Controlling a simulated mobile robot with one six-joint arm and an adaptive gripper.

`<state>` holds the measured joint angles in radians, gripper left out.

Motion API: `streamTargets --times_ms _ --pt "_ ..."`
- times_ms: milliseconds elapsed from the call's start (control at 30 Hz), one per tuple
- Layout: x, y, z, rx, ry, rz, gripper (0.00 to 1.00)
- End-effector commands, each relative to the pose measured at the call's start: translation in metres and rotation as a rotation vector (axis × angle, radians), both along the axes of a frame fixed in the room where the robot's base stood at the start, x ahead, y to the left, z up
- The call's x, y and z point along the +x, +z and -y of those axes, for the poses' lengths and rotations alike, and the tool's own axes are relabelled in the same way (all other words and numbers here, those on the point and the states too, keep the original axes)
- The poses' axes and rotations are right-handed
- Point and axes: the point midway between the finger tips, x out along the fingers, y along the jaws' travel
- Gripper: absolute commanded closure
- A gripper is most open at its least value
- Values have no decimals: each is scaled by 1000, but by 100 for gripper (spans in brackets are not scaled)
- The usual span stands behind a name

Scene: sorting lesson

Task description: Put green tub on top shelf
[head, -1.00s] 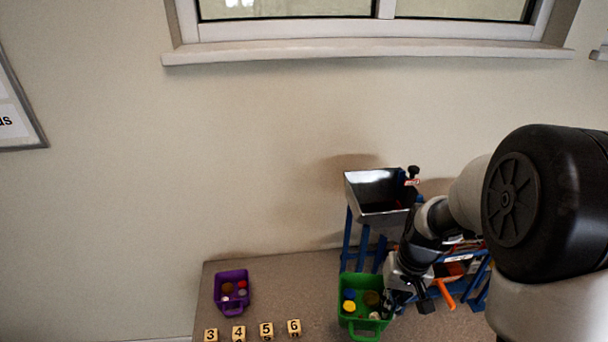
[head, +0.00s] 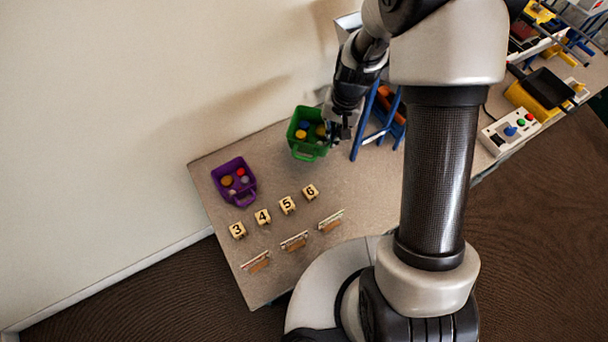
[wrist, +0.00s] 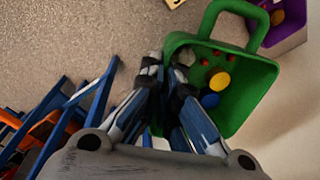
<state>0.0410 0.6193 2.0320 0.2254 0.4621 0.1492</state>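The green tub (head: 296,143) holds several small coloured items and stands upright near the wall side of the table. It cannot be told whether it touches the table. My gripper (head: 343,128) is at its right side. In the wrist view, the fingers (wrist: 164,75) are close together, one inside and one outside the wall of the green tub (wrist: 245,107), and look shut on it. Blue bars (wrist: 88,95) also show in the wrist view.
A purple tub (head: 226,171) stands left on the table (head: 222,222). Number blocks (head: 263,217) and small card holders (head: 294,241) lie in front. A control box with buttons (head: 510,131) and a yellow bin (head: 535,100) are at right. The wall is close behind.

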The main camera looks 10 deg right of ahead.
Motion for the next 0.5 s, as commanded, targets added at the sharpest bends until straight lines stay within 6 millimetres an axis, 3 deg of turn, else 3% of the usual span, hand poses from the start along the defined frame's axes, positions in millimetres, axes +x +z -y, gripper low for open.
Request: streamTargets --times_ms 500 --pt "-2 -130 0 0 2 -5 100"
